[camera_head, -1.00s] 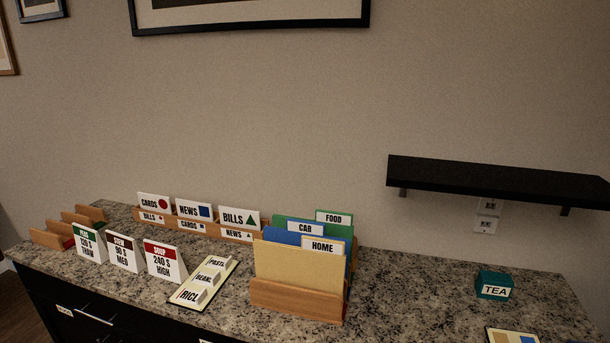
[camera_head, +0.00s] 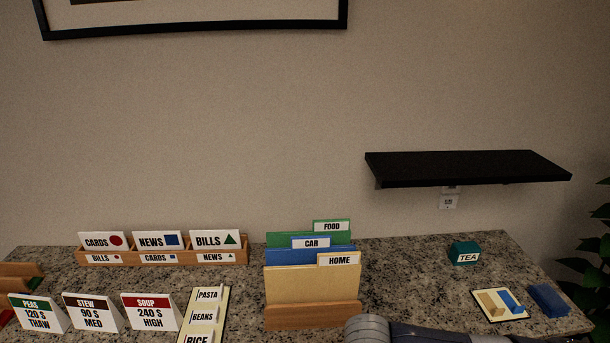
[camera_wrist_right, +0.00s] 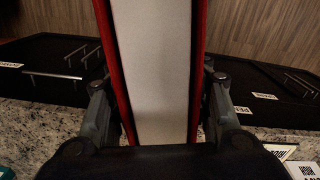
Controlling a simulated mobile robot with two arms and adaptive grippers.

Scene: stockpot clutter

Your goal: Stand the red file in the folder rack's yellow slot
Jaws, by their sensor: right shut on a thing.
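The red file (camera_wrist_right: 155,70) fills the middle of the right wrist view, with red edges on both sides of a pale grey-white face. My right gripper (camera_wrist_right: 156,84) is shut on it, one finger at each side. A wooden rack (camera_head: 18,270) at the left edge of the head view is cut off by the frame. It has low dividers, with bits of green and red between them; I see no yellow slot in it. The file does not show in the head view. My left gripper is in neither current view.
A wooden holder (camera_head: 312,316) with FOOD, CAR and HOME folders stands mid-counter. Several label cards, a label strip (camera_head: 204,318) and a sorter (camera_head: 160,257) crowd the left. A TEA box (camera_head: 465,253), small tray (camera_head: 486,311) and blue block (camera_head: 548,300) sit right. A black shelf (camera_head: 460,168) juts above.

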